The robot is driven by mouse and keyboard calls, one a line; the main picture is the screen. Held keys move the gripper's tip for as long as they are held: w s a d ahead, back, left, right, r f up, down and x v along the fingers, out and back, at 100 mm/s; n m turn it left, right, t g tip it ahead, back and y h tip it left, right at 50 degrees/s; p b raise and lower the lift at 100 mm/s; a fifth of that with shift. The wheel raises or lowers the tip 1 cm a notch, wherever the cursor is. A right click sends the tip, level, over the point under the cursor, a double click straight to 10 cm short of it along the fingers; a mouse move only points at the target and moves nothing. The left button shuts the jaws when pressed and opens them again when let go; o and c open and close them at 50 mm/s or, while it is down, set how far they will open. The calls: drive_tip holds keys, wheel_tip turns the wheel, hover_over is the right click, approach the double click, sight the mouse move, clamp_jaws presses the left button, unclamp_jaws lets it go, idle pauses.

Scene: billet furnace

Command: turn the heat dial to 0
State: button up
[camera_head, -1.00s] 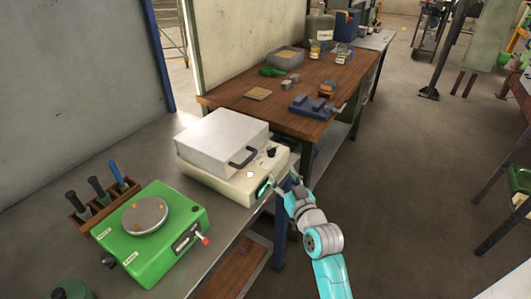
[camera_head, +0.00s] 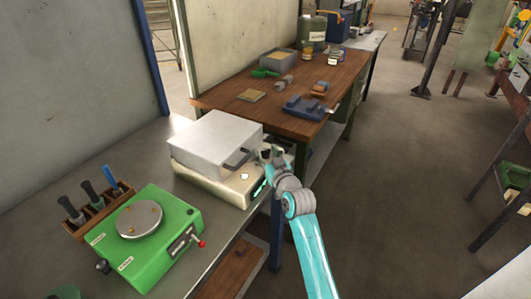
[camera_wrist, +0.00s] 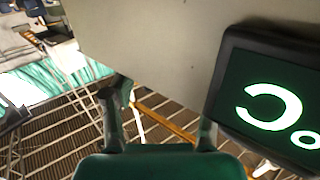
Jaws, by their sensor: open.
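The furnace (camera_head: 208,140) is a white-lidded box with a dark handle on a cream base (camera_head: 205,184), standing on the bench in the head view. A small lit display (camera_head: 259,188) is on its front; the display also shows large and close in the wrist view (camera_wrist: 268,110), with an upside-down "°C". My gripper (camera_head: 268,156) is at the base's right end, beside the handle, where it covers the dark heat dial; I cannot make the dial out now. In the wrist view my gripper's fingers (camera_wrist: 158,110) are apart with nothing seen between them. Contact with the dial cannot be told.
A green device with a round plate (camera_head: 155,238) and a wooden rack of tools (camera_head: 95,212) stand at left on the grey bench. A wooden workbench (camera_head: 232,104) with a blue vise (camera_head: 303,107) is behind. The floor at right is open.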

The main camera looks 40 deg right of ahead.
drive_tip(key=shift+w, duration=0.25)
drive_tip(key=shift+d, duration=0.1)
clamp_jaws()
drive_tip(key=shift+f+n+t+y, duration=0.15)
drive_tip(key=shift+n+t+y, duration=0.15)
drive_tip(key=shift+n+y, duration=1.85)
drive_tip(key=shift+y, duration=0.75)
drive_tip(key=shift+n+y, duration=0.65)
drive_tip(key=shift+y, duration=0.75)
